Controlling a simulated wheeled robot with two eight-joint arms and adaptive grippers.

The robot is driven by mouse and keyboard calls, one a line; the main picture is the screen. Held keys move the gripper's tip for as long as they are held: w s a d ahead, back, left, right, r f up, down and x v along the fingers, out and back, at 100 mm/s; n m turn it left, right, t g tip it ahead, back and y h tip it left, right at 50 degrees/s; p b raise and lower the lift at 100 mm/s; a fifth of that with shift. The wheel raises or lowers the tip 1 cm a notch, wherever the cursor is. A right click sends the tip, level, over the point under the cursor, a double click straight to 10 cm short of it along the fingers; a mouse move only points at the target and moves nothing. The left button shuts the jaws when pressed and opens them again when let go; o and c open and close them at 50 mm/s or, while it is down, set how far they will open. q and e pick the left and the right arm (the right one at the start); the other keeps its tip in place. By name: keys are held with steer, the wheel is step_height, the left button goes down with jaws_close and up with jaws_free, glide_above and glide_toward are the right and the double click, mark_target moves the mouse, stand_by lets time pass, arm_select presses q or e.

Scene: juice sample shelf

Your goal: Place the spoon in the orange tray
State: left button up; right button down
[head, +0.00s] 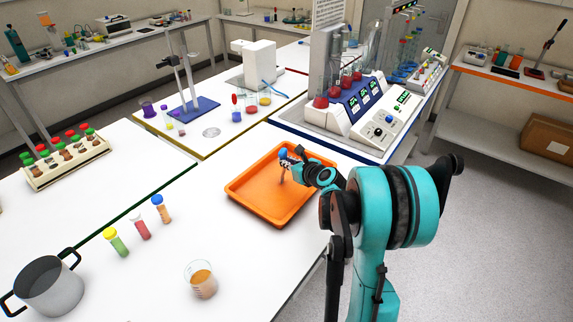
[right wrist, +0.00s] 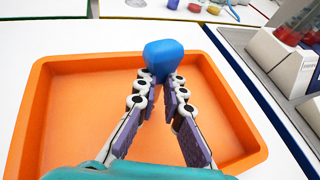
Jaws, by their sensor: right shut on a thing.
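The orange tray (head: 247,205) lies flat on the white bench, right of centre in the head view. It fills much of the right wrist view (right wrist: 40,110). My right gripper (head: 287,160) is over the tray. Its fingertips (right wrist: 163,85) are shut on a blue-ended thing (right wrist: 168,57), which also shows in the head view (head: 283,153). This looks like the spoon, but its lower part is mostly hidden by the fingers. I cannot tell whether it touches the tray floor. No other spoon shows. My left gripper is out of view.
A rack (head: 67,165) is at the left. A white device with red flasks (head: 345,105) stands behind the tray at the right. The bench between tubes and tray is clear.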

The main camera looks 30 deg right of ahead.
steer(key=shift+r, duration=0.15)
steer(key=c, duration=1.6)
jaws_free()
steer(key=shift+f, duration=0.2)
steer(key=shift+c, duration=0.2)
